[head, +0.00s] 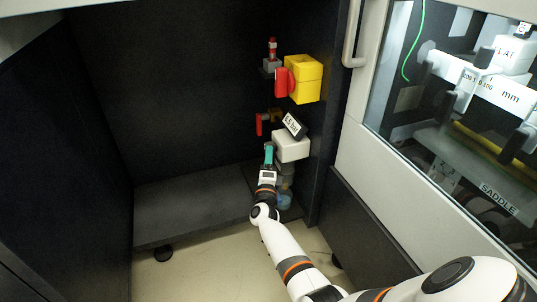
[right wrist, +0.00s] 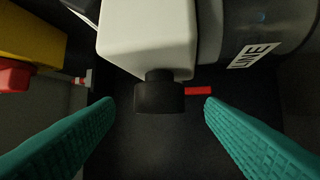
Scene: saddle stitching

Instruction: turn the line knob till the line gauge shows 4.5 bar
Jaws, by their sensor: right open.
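The line knob (right wrist: 158,96) is a short black cylinder on the white regulator body (right wrist: 148,38) in the right wrist view. My right gripper (right wrist: 160,106) is open, its teal fingers apart on either side of the knob, with gaps on both sides. In the head view my right gripper (head: 268,155) is at the left front of the white body (head: 291,147), and the knob is hidden. The line gauge (head: 294,125) is a small tilted display on top of that body; its figures are too small to read surely. My left gripper is not in view.
A yellow block (head: 306,80) with a red handle (head: 282,82) is above the regulator. A red lever (head: 262,124) sits behind it. A dark cylinder labelled LINE (right wrist: 285,25) adjoins the white body. The dark cabinet floor (head: 190,208) to the left is clear.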

